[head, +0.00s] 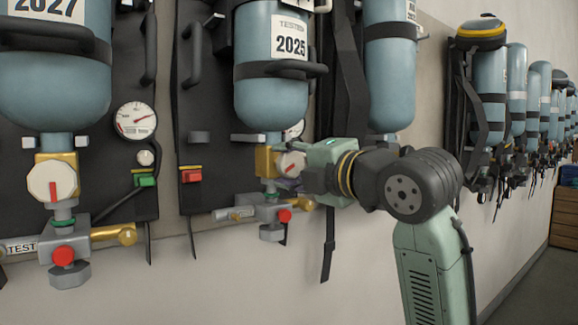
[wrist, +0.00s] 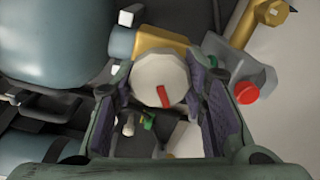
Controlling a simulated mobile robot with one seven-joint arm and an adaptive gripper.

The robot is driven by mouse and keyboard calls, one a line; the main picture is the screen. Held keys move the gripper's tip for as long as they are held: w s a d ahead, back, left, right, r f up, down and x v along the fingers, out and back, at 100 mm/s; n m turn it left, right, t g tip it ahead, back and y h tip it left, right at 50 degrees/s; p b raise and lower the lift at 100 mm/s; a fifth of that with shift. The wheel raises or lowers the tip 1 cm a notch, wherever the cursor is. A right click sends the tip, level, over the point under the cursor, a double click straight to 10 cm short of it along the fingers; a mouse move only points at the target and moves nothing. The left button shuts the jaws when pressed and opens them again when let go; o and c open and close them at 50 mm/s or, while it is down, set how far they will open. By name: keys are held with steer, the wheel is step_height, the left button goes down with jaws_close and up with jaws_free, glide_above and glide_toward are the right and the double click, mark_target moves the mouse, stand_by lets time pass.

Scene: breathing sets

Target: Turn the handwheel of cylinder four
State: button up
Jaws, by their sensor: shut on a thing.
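The white handwheel (head: 291,164) with a red mark sits on the brass valve (head: 265,161) under the blue cylinder (head: 272,92) labelled 2025. My gripper (head: 303,171) reaches it from the right. In the wrist view the handwheel (wrist: 160,79) lies between my two fingers, which are shut on it, one pad on each side. Its red bar slants slightly from upright there. No number four shows on this cylinder. In the head view my gripper hides part of the wheel's right side.
A similar set with its own white handwheel (head: 53,180) and a gauge (head: 136,121) hangs at left. A red knob (head: 284,215) sits just below my gripper. Another cylinder (head: 390,70) hangs above my wrist. More sets line the wall at right; a wooden crate (head: 565,216) stands beyond.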

steer(key=n, duration=0.6)
steer(key=shift+f+n, duration=0.1)
steer(key=shift+n, duration=0.2)
steer(key=n, duration=0.5)
steer(key=shift+w+d, duration=0.1)
stand_by(0.3)
steer(key=o, duration=1.2)
steer(key=v, duration=1.2)
